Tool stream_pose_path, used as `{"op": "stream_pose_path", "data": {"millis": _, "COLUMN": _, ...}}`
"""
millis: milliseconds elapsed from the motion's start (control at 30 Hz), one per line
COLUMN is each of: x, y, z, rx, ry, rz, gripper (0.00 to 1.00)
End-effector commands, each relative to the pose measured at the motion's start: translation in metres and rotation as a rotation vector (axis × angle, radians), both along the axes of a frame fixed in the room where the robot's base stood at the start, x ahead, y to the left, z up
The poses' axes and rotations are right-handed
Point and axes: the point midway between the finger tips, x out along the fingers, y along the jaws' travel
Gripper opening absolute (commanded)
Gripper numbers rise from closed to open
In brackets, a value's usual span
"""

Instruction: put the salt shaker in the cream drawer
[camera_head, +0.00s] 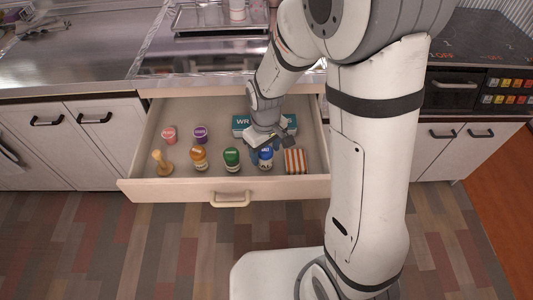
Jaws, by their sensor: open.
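The cream drawer (150,186) is pulled open below the counter. A blue and white shaker (265,162), which looks like the salt shaker, stands upright inside it near the front right; its label is too small to read. My gripper (268,147) is open, low over the drawer, right at the blue shaker's top. It partly hides the shaker's upper part. I cannot tell whether the fingers touch it.
The drawer also holds an orange jar (199,159), a green-topped jar (232,160), a pink jar (169,135), a purple jar (200,134), a wooden item (161,164), a teal box (241,124) and a striped box (295,161). The counter (60,60) lies behind.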

Motion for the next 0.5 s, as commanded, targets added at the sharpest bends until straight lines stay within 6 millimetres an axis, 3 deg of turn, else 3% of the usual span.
{"op": "stream_pose_path", "data": {"millis": 33, "x": 0.001, "y": 0.0, "z": 0.016, "rx": 0.001, "ry": -0.005, "rz": 0.0, "gripper": 0.6}}
{"op": "stream_pose_path", "data": {"millis": 200, "x": 0.001, "y": 0.0, "z": 0.053, "rx": 0.002, "ry": -0.004, "rz": 0.0, "gripper": 0.6}}
{"op": "stream_pose_path", "data": {"millis": 500, "x": 0.0, "y": 0.0, "z": 0.09, "rx": 0.0, "ry": 0.0, "rz": -0.001, "gripper": 0.6}}
